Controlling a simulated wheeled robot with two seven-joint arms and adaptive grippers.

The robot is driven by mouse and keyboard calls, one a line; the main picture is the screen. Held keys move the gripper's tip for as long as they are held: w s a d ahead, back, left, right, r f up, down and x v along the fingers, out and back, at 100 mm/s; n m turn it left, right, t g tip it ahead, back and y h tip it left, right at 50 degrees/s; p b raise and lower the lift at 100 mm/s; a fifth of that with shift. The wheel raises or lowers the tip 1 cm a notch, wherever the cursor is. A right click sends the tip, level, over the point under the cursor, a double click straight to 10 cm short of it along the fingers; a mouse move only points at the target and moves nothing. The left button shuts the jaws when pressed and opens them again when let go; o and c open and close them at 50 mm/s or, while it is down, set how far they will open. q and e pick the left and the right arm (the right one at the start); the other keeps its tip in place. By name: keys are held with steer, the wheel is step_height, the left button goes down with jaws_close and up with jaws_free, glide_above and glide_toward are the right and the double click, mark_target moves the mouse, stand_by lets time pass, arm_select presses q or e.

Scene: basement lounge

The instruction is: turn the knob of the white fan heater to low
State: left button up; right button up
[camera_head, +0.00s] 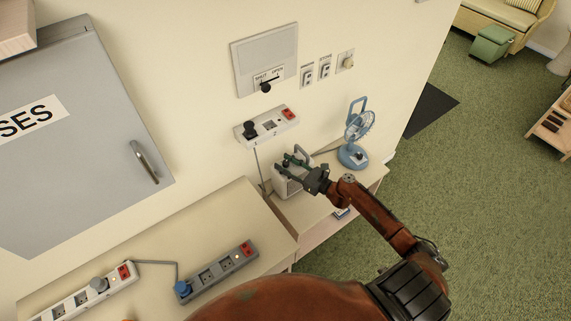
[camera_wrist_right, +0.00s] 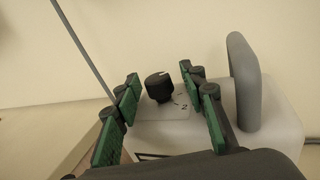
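The white fan heater (camera_head: 285,186) stands on the small cabinet against the wall, partly hidden behind my right gripper (camera_head: 293,161). In the right wrist view, the heater (camera_wrist_right: 275,127) has a grey handle (camera_wrist_right: 243,80) and a black knob (camera_wrist_right: 159,87) with a white pointer mark on top. Markings, including a 2, show beside the knob. My right gripper (camera_wrist_right: 159,84) is open, with its green-padded fingers on either side of the knob and gaps visible between them. Which setting the pointer marks is hard to tell. My left gripper is not in view.
A blue desk fan (camera_head: 353,154) stands right of the heater on the cabinet (camera_head: 318,208). A white power strip (camera_head: 268,125) with a black plug is on the wall above. A grey power strip (camera_head: 217,273) lies on the nearer bench. Green carpet is open to the right.

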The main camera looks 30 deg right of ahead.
steer(key=shift+s+f, duration=0.1)
steer(key=v, duration=1.1)
steer(key=shift+s+d, duration=0.15)
steer(key=shift+s, duration=0.25)
